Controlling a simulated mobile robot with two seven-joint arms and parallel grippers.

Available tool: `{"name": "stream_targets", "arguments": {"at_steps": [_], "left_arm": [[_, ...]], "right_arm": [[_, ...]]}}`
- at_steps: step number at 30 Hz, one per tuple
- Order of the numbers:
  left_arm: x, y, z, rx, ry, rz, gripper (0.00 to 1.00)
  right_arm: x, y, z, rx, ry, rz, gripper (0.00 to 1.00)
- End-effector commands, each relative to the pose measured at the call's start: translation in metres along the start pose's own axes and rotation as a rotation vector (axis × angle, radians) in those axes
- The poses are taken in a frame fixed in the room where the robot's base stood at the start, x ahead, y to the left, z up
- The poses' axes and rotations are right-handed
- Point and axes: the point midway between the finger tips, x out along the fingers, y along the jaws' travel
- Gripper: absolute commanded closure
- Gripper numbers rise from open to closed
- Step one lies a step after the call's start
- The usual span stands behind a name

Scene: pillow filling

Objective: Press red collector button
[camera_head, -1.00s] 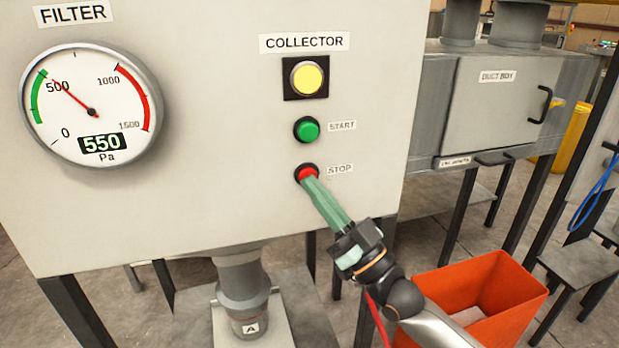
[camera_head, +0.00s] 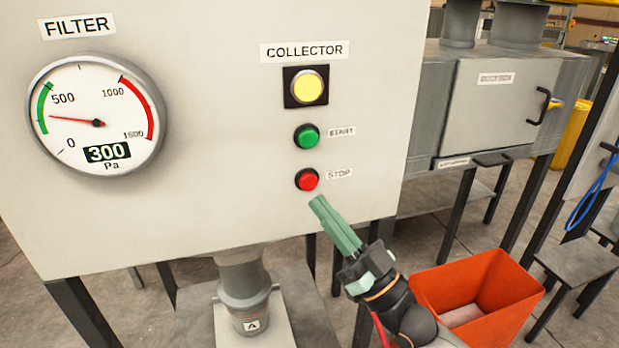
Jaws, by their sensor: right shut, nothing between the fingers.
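The red STOP button (camera_head: 307,179) sits on the light grey collector panel (camera_head: 220,190), below the green START button (camera_head: 307,135) and the yellow lamp (camera_head: 308,87). My right gripper (camera_head: 317,203) is shut and empty, its green fingertips a little below and right of the red button and apart from it. The whole red button shows. The filter gauge (camera_head: 97,115) reads 300 Pa, its needle in the green band. My left gripper is not in view.
An orange bin (camera_head: 433,287) stands on the floor at the lower right. A grey duct box (camera_head: 500,105) stands right of the panel. A grey pipe marked A (camera_head: 243,285) hangs under the panel.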

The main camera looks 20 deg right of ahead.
Motion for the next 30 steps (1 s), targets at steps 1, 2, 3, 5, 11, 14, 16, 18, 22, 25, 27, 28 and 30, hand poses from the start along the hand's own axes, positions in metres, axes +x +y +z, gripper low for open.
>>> {"name": "stream_targets", "arguments": {"at_steps": [1, 2, 3, 5, 11, 14, 16, 18, 22, 25, 27, 28, 30], "left_arm": [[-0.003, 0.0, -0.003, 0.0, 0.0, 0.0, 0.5], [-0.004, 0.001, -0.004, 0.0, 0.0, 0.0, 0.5], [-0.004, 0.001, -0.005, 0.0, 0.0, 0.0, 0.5], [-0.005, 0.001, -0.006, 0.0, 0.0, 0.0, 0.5], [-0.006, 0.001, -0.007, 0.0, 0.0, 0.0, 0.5], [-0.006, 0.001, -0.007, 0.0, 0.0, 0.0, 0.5], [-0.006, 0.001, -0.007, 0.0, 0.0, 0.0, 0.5], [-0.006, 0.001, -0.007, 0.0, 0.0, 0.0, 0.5], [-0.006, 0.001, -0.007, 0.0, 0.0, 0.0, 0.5], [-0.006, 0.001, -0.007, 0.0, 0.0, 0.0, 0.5], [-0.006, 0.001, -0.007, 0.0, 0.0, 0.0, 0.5], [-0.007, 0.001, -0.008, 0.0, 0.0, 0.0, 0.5], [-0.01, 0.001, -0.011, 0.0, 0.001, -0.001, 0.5]], "right_arm": [[-0.003, -0.003, -0.004, 0.001, -0.002, 0.0, 1.0], [-0.005, -0.004, -0.005, 0.0, -0.002, 0.0, 1.0], [-0.008, -0.006, -0.007, 0.0, -0.002, 0.0, 1.0], [-0.011, -0.009, -0.009, -0.001, -0.002, -0.001, 1.0], [-0.016, -0.011, -0.012, -0.002, 0.0, 0.0, 1.0], [-0.016, -0.011, -0.011, -0.002, 0.0, -0.001, 1.0], [-0.016, -0.011, -0.011, -0.002, 0.0, -0.001, 1.0], [-0.016, -0.011, -0.011, -0.001, 0.0, -0.001, 1.0], [-0.016, -0.011, -0.011, -0.001, 0.0, -0.001, 1.0], [-0.016, -0.011, -0.011, -0.001, 0.0, -0.001, 1.0], [-0.016, -0.011, -0.01, 0.0, -0.006, 0.002, 1.0], [-0.017, -0.011, -0.008, 0.0, -0.015, 0.005, 1.0], [-0.023, -0.012, 0.004, 0.003, -0.065, 0.023, 1.0]]}}
